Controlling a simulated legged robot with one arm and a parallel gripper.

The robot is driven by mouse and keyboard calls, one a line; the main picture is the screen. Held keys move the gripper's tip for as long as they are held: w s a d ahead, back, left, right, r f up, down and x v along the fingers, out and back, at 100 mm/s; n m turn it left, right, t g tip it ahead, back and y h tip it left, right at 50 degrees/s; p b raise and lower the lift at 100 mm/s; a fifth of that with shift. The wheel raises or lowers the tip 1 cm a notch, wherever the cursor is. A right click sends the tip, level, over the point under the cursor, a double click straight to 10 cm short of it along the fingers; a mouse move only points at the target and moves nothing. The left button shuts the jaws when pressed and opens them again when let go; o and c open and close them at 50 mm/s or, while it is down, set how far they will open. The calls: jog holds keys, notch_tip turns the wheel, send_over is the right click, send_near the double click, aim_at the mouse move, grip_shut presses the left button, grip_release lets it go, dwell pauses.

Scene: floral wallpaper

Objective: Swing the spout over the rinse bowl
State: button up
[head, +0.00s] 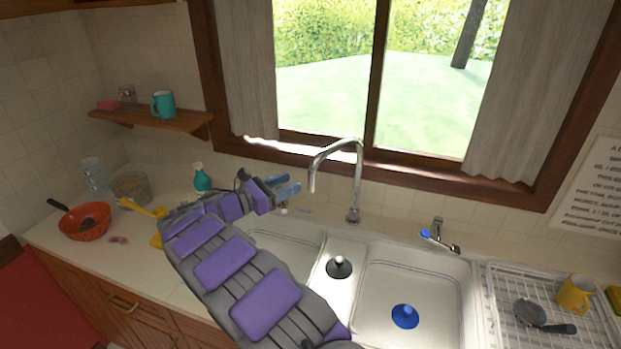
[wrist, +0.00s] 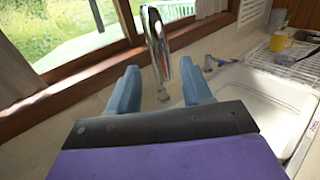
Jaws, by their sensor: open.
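The spout (head: 358,170) is a chrome gooseneck rising behind the sink. Its arc reaches left, with its tip above the left basin's back side. My gripper (head: 288,187) is open, with blue fingers just left of the spout tip. In the wrist view the spout (wrist: 155,40) shows between the open fingers (wrist: 160,68), without clear contact. The sink has a left basin (head: 285,240), partly hidden by my arm, a small middle section (head: 345,252) with a dark round piece, and a right basin (head: 420,280) with a blue piece. I cannot tell which is the rinse bowl.
A small tap (head: 437,236) with a blue mark stands behind the right basin. A dish rack (head: 505,295) with a yellow mug (head: 574,295) is at right. A teal spray bottle (head: 202,178) and red colander (head: 85,222) stand at left. The window sill lies behind the spout.

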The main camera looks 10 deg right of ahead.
aim_at(308, 176)
jog(key=b+x, duration=0.1)
jog(key=x, duration=0.7)
jog(key=shift+d, duration=0.15)
jog(key=shift+c, duration=0.3)
grip_shut()
